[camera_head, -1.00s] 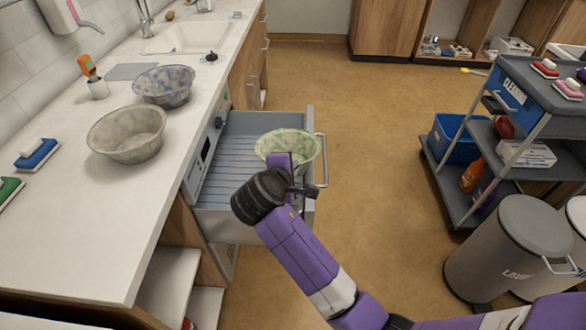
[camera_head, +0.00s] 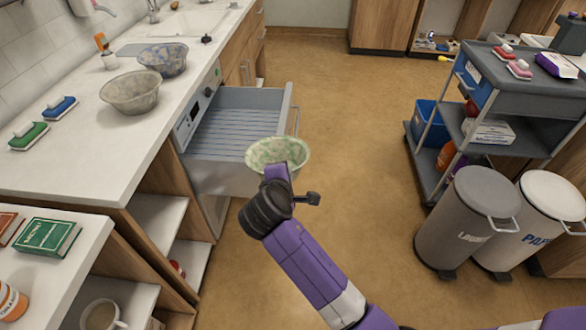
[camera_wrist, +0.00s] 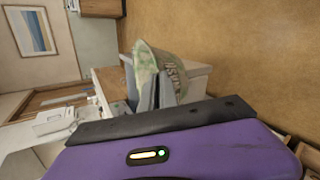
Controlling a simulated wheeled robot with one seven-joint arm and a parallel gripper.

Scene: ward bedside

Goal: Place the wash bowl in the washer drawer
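A green-and-cream patterned wash bowl (camera_head: 277,152) is at the tip of my gripper (camera_head: 277,174), in front of the drawer's near right corner in the head view. In the wrist view the bowl (camera_wrist: 146,62) sits at the grey fingers (camera_wrist: 160,92), which appear closed on its rim. My arm hides part of the bowl. The washer drawer (camera_head: 240,122) is pulled out under the counter; its ribbed floor is bare where it shows. The bowl covers part of the drawer's front edge.
A grey bowl (camera_head: 130,93) and a blue patterned bowl (camera_head: 162,61) stand on the counter (camera_head: 70,165). A trolley (camera_head: 510,72) and two bins (camera_head: 467,217) stand at the right. Open floor (camera_head: 340,110) lies between. A lower cabinet (camera_head: 60,280) is at near left.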

